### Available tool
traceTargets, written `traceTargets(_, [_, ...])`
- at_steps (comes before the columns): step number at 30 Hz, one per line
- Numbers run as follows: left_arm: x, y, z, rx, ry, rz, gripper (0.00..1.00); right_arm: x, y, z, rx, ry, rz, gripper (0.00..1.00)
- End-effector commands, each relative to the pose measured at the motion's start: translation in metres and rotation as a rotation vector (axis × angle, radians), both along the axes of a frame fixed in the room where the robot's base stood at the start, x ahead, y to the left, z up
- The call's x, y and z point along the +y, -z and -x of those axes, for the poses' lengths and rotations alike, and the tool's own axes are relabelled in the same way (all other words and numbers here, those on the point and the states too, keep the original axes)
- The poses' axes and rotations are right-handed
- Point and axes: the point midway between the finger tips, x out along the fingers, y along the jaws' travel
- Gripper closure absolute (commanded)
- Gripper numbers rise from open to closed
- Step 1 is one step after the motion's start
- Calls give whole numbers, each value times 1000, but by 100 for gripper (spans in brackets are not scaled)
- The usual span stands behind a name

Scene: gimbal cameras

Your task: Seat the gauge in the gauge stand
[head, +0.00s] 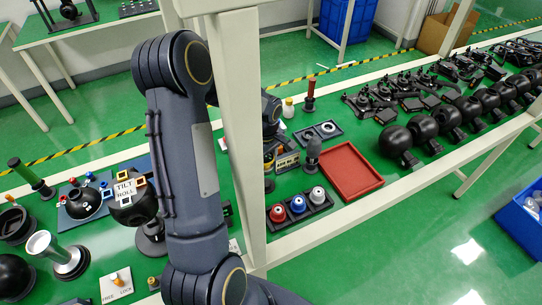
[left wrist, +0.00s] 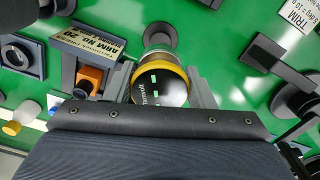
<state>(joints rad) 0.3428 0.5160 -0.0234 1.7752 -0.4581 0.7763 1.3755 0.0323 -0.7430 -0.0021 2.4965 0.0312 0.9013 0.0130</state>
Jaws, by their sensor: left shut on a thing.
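The gauge (left wrist: 160,84) is a short round piece with a yellow rim and a dark face bearing green marks. My left gripper (left wrist: 160,92) is shut on it, one grey finger on each side. In the head view the white post and my arm hide most of the gripper; a yellow part of the gauge (head: 268,156) shows just right of the post. A dark round-footed piece (left wrist: 160,36) stands just beyond the gauge in the left wrist view, and its foot shows in the head view (head: 269,186). I cannot tell whether it is the gauge stand or whether the gauge touches it.
A labelled box (left wrist: 88,44) with an orange-fronted part stands close beside the gauge. A white post (head: 238,130) rises in front of the gripper. A red tray (head: 340,199), a three-knob rack (head: 322,204) and a dark upright piece (head: 313,152) stand to the right.

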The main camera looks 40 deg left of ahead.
Motion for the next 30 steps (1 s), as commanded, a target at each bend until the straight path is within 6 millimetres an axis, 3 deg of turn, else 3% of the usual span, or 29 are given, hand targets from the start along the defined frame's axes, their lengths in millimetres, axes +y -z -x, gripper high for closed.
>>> traceTargets(15, [-1, 3, 0, -1, 0, -1, 79, 0, 7, 0, 0, 0, 0, 64])
traceTargets(30, [-1, 49, 0, 0, 0, 0, 79, 0, 47, 0, 0, 0, 0, 64])
